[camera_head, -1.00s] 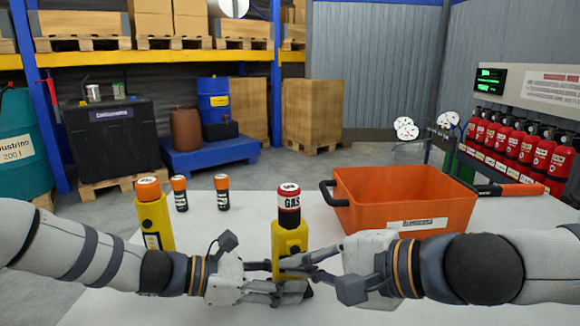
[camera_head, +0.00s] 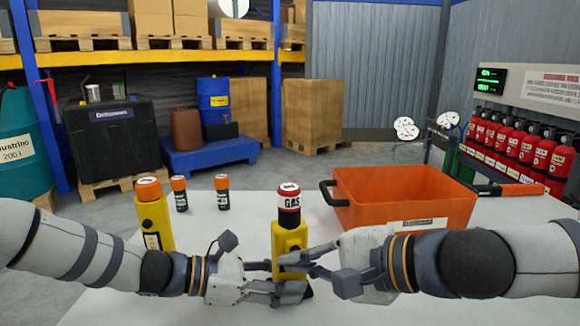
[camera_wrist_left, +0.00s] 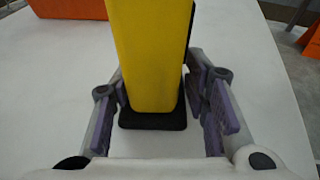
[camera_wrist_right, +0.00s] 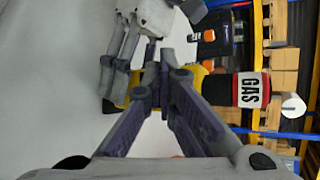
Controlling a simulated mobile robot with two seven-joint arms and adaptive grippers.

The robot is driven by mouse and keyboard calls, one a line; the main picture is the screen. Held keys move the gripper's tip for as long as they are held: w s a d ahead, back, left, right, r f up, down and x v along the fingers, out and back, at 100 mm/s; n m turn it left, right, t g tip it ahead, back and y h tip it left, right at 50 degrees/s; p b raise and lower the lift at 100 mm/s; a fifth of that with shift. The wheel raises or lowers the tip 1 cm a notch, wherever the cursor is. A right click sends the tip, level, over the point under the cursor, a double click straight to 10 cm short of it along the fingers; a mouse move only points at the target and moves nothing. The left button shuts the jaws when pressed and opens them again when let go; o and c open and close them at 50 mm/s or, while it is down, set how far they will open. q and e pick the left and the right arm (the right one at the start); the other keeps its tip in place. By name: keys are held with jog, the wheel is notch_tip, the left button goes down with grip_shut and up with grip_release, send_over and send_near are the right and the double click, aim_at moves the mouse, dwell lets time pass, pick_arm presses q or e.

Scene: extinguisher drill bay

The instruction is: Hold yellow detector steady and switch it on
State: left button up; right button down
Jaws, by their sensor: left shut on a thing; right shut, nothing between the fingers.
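The yellow detector (camera_head: 290,240) stands upright on the white table in the middle of the head view, with a red-and-black cap marked GAS (camera_head: 289,203) on top. My left gripper (camera_head: 278,281) is shut on its lower body; the left wrist view shows the yellow body (camera_wrist_left: 150,55) between the fingers. My right gripper (camera_head: 291,261) is shut and empty, its fingertips at the front of the yellow body below the cap. In the right wrist view its closed fingertips (camera_wrist_right: 163,70) overlap the detector; whether they touch it is unclear.
Another yellow device (camera_head: 153,222) with an orange top stands at the left of the table. Two small black cylinders with orange caps (camera_head: 180,195) (camera_head: 222,193) stand behind. An orange crate (camera_head: 405,200) sits at the right. Red extinguishers (camera_head: 510,150) line the far right.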

pick_arm(q)
jog(key=shift+f, duration=0.1)
dwell(0.4)
pick_arm(e)
jog(key=shift+s+d, duration=0.15)
jog(key=shift+s, duration=0.25)
pick_arm(q)
jog(key=o, duration=1.2)
jog(key=shift+c, duration=0.2)
pick_arm(e)
jog(key=s+d, duration=0.1)
jog(key=s, duration=0.4)
jog(key=shift+s+d, duration=0.3)
jog(key=shift+s, duration=0.1)
